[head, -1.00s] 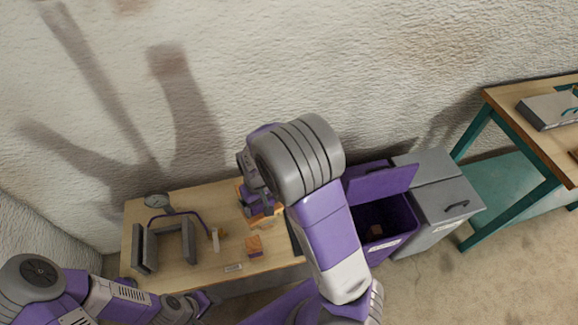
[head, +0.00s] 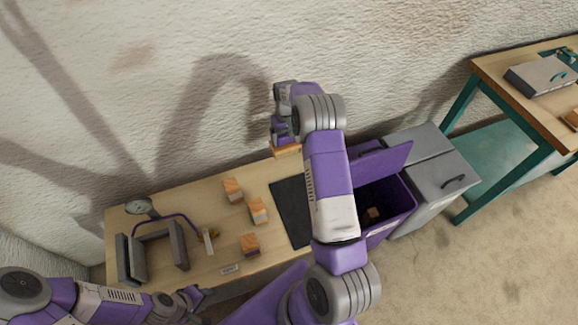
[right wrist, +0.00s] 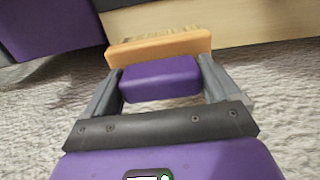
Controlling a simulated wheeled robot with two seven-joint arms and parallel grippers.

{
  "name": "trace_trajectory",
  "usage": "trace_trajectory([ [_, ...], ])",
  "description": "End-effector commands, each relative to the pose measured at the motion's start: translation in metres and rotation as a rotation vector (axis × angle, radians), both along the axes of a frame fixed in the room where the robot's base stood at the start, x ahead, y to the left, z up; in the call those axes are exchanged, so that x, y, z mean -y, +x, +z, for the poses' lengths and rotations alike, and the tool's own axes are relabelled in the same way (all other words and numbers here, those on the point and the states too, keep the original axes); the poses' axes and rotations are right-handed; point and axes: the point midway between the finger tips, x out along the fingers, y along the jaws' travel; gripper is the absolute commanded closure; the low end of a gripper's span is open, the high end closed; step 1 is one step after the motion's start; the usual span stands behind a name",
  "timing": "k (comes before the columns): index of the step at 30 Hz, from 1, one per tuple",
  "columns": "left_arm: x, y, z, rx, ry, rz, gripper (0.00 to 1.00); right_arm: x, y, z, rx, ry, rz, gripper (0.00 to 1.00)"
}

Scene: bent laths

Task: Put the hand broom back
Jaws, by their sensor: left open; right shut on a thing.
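The hand broom, with a purple grip and a pale wooden head (head: 286,150), is in my right gripper (head: 283,138). In the head view it is over the back edge of the bench, close to the wall. In the right wrist view, the fingers close on both sides of the purple grip, and the wooden head (right wrist: 160,47) lies across just beyond the fingertips. My left gripper (head: 203,294) is open and empty at the front edge of the bench, in front of the grey jig.
The wooden bench (head: 200,262) carries several wooden blocks (head: 258,210), a dark mat (head: 287,205), a grey jig (head: 179,246) with a purple bent lath, and a dial (head: 138,206). An open purple bin (head: 398,208) holds a block. A grey bin (head: 450,180) stands beside it.

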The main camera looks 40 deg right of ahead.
Motion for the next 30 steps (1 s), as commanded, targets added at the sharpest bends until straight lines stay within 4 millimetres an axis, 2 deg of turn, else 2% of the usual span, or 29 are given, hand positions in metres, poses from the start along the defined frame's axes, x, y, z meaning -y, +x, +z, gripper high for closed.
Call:
trace_trajectory([
  [4,0.000,0.000,-0.003,0.000,0.000,0.000,0.57,0.010,-0.001,-0.010,0.000,0.001,-0.013,0.44],
  [12,0.000,0.000,-0.013,0.000,0.000,0.000,0.57,0.009,-0.001,-0.058,-0.002,0.002,-0.014,0.44],
  [17,0.000,0.000,-0.016,0.000,0.000,0.000,0.57,0.010,-0.001,-0.073,0.000,0.001,-0.014,0.44],
  [22,0.000,0.000,-0.021,0.000,0.000,0.000,0.57,0.009,-0.001,-0.097,0.000,0.001,-0.013,0.44],
  [25,0.000,0.000,-0.022,0.000,0.000,0.000,0.57,0.009,0.000,-0.104,0.001,0.001,-0.013,0.44],
  [30,0.000,0.000,-0.021,0.000,0.000,0.000,0.57,0.009,0.000,-0.102,0.002,0.000,-0.013,0.44],
])
